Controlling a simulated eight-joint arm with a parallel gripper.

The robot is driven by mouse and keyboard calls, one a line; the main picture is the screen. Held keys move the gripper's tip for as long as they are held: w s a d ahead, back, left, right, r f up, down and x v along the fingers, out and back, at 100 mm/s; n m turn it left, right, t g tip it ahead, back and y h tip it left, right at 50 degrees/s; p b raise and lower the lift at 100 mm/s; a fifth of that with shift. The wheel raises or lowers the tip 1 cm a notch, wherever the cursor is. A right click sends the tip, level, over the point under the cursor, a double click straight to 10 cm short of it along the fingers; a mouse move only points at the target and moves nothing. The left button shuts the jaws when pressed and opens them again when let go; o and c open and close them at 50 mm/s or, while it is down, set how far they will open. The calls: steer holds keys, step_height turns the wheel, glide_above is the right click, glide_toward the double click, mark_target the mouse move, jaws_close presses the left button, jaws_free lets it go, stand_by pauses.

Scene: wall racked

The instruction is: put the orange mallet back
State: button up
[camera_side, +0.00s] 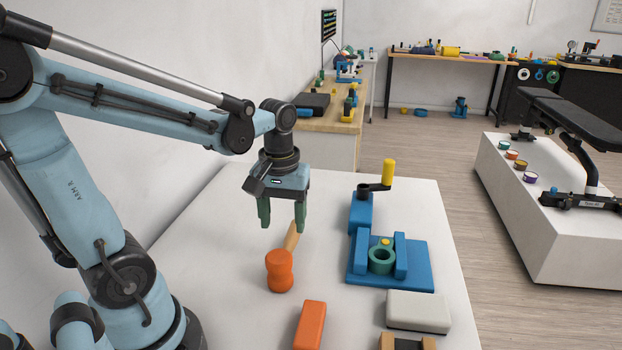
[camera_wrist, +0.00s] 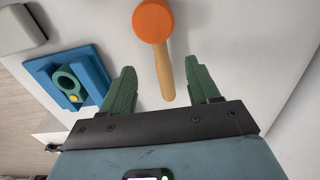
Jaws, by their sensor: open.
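The orange mallet (camera_side: 280,272) lies on the white table (camera_side: 222,300), its orange head toward the front and its tan wooden handle (camera_side: 292,237) pointing back toward my gripper. My gripper (camera_side: 281,222) is open, with its green fingers above the handle end. In the wrist view, the mallet head (camera_wrist: 153,21) is at the top, and the handle (camera_wrist: 165,78) runs down between the two open fingers of my gripper (camera_wrist: 165,80). The fingers look apart from the handle on both sides. No rack or holder for the mallet can be made out with certainty.
A blue fixture (camera_side: 390,270) with a green ring stands right of the mallet, with a yellow-handled crank (camera_side: 388,173) behind it. An orange block (camera_side: 310,325) and a pale grey block (camera_side: 418,311) lie in front. The wall is at the left.

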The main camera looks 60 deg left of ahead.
steer(key=w+d+r+m+t, duration=0.1)
steer(key=d+r+m+t, duration=0.2)
steer(key=d+m+t, duration=0.3)
steer(key=shift+w+d+m+t, duration=0.25)
steer(key=shift+m+t, duration=0.35)
steer(key=shift+m, duration=0.9)
steer(key=shift+s+r, duration=0.1)
stand_by(0.4)
